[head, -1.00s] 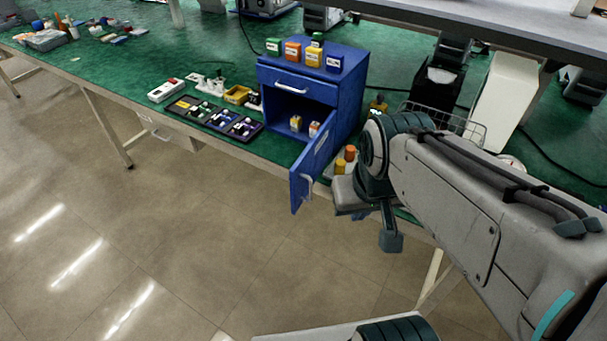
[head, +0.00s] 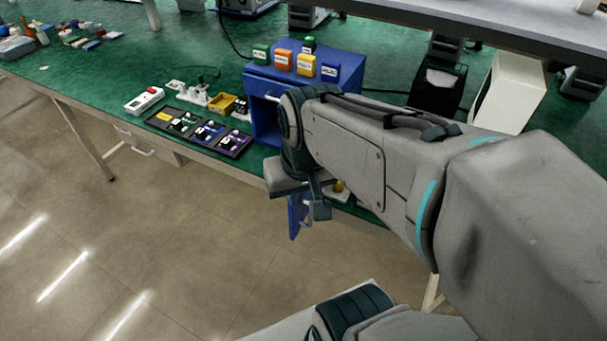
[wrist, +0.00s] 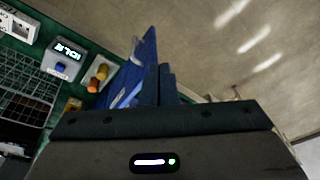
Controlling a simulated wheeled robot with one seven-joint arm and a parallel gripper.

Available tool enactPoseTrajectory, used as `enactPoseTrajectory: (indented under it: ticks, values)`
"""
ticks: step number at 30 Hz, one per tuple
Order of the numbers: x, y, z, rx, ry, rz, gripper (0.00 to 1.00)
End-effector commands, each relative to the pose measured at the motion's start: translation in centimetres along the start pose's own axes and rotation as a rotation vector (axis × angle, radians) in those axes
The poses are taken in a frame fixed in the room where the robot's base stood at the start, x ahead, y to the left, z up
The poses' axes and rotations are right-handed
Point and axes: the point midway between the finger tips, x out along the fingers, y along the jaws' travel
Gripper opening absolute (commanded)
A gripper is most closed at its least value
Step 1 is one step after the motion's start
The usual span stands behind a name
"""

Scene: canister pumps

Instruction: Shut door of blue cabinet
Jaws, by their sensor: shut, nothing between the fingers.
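The blue cabinet (head: 262,88) stands on the green bench in the head view, its front partly covered by my arm. Its door stands open, and the lower part of the door (head: 294,218) shows below my wrist, past the bench edge. In the wrist view the blue door (wrist: 137,72) rises just left of my fingers. My gripper (head: 319,209) is shut and empty, to the right of the door in the head view; its dark fingers show in the wrist view (wrist: 166,82). They look very close to the door; I cannot tell whether they touch.
Several small coloured boxes (head: 283,60) stand on the cabinet top. A dark tray (head: 199,133) lies left of the cabinet. Orange and yellow cylinders (wrist: 98,75), a labelled device (wrist: 65,58) and a wire basket (wrist: 22,90) are near the gripper. The floor in front is clear.

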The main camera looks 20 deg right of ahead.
Motion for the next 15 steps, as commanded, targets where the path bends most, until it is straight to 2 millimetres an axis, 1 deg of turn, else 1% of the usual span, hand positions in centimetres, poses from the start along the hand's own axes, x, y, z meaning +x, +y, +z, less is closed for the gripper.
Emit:
enactPoseTrajectory:
  ticks: [1, 5, 8, 11, 15]
  values:
    - [0.7, 0.8, -0.4, 0.08, -0.041, -0.01, 0.0]
    - [2.4, 3.0, -1.5, 0.343, -0.164, -0.053, 0.0]
    - [3.9, 5.1, -2.4, 0.568, -0.261, -0.097, 0.0]
    - [5.4, 7.5, -3.1, 0.791, -0.355, -0.147, 0.0]
    - [7.6, 11.4, -3.9, 1.098, -0.477, -0.228, 0.0]
